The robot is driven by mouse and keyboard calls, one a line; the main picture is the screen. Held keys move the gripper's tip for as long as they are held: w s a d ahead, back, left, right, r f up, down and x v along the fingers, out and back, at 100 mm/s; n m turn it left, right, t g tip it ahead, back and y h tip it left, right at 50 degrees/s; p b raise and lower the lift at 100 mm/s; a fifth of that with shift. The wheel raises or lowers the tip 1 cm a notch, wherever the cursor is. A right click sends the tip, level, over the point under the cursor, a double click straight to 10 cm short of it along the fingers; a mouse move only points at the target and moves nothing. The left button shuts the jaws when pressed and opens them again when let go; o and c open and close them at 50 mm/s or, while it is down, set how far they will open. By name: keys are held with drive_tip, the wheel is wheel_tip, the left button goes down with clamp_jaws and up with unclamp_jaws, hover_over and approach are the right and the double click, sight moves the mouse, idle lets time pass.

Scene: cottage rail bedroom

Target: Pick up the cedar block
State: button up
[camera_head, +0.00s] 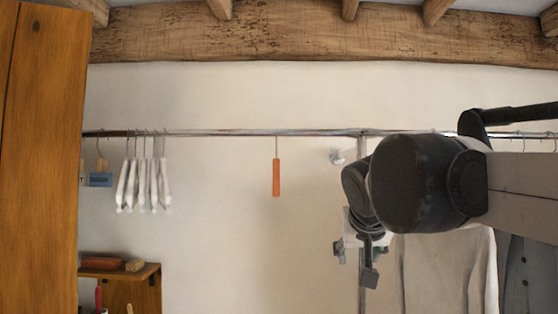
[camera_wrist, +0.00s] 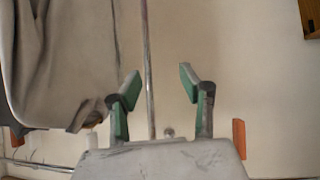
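An orange-brown block (camera_head: 276,178), which looks like the cedar block, hangs upright by a thin hook from the metal rail. Bare wall shows on both sides of it. My gripper (camera_head: 362,250) is to the right of the block and lower, partly hidden by my own arm. In the wrist view my gripper (camera_wrist: 160,85) is open, with green-padded fingers spread and nothing between them. An orange piece (camera_wrist: 239,138), likely the same block, shows in that view to the right of the fingers, apart from them and partly hidden by the gripper body.
Hanging clothes (camera_head: 440,270) are at right, near my arm. A vertical post (camera_wrist: 149,70) stands behind the gripper. A wooden shelf (camera_head: 142,271) is lower left.

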drive_tip(key=w+a+r+t+p, duration=0.1)
drive_tip(key=w+a+r, duration=0.35)
drive_tip(key=r, duration=0.35)
drive_tip(key=w+a+r+t+p, duration=0.1)
drive_tip(key=w+a+r, duration=0.35)
drive_tip(key=r, duration=0.25)
drive_tip(key=n+t+y+p, duration=0.1)
drive_tip(key=y+p, duration=0.1)
approach(277, 164)
drive_tip(key=w+r, duration=0.1)
drive_tip(key=w, duration=0.1)
drive_tip(key=x, duration=0.4)
drive_tip(key=p+x, duration=0.1)
drive_tip(key=x, duration=0.3)
drive_tip(key=shift+w+r+p, duration=0.1)
drive_tip(key=shift+r+p, duration=0.1)
drive_tip(key=shift+p, duration=0.1)
drive_tip(key=shift+p+x, duration=0.85)
drive_tip(key=shift+x, duration=1.8)
drive_tip(key=shift+a, duration=0.1)
clamp_jaws()
